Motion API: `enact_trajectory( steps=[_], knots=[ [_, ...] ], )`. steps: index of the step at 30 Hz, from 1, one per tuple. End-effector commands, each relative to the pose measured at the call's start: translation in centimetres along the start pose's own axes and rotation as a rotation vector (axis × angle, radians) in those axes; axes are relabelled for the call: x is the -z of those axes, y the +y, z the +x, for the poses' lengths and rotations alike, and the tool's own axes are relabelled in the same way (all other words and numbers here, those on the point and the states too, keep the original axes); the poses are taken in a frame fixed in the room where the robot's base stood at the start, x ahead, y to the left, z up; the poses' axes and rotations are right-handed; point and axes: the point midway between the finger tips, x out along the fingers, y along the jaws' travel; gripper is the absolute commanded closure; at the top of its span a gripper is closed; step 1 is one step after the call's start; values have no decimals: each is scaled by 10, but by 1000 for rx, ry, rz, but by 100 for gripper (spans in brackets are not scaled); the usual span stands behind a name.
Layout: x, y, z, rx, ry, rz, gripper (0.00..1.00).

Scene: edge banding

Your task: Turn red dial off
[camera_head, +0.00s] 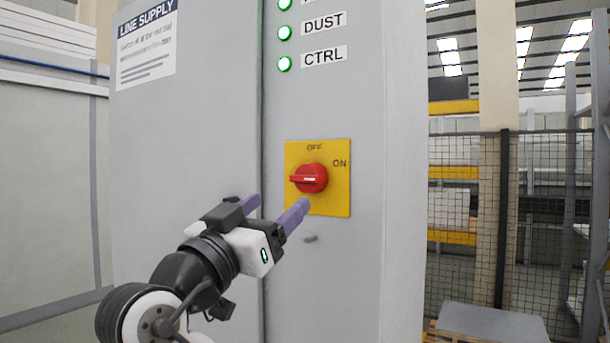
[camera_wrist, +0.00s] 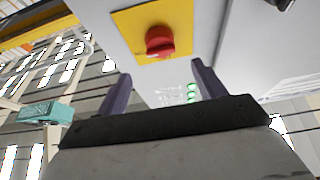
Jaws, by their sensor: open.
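The red dial (camera_head: 309,178) sits on a square yellow plate (camera_head: 334,203) on the front of a grey cabinet. The plate reads OFF at the top and ON at the right. The dial's handle lies roughly horizontal, with its pale mark toward the ON side. My gripper (camera_head: 276,208) is open and empty, below and left of the dial, with purple fingers apart from it. In the wrist view the dial (camera_wrist: 160,41) and plate (camera_wrist: 128,22) show beyond the fingers (camera_wrist: 160,88), with nothing between the fingers.
The grey cabinet (camera_head: 190,130) fills the middle, with a LINE SUPPLY notice (camera_head: 147,40) at upper left. Green lamps (camera_head: 285,64) labelled DUST and CTRL are lit above the dial. A mesh fence (camera_head: 470,220) and shelving stand at the right.

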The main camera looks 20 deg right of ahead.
Motion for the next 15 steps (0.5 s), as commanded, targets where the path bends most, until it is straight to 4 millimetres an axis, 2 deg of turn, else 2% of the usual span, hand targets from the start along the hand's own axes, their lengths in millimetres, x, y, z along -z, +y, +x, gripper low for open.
enact_trajectory(
  steps=[1,6,10,15],
  knots=[
    [2,1,14,-4,-2,-4,31],
    [2,1,51,-2,-2,-3,31],
    [2,0,74,-1,-1,-3,31],
    [1,0,94,1,0,-2,31]
  ],
)
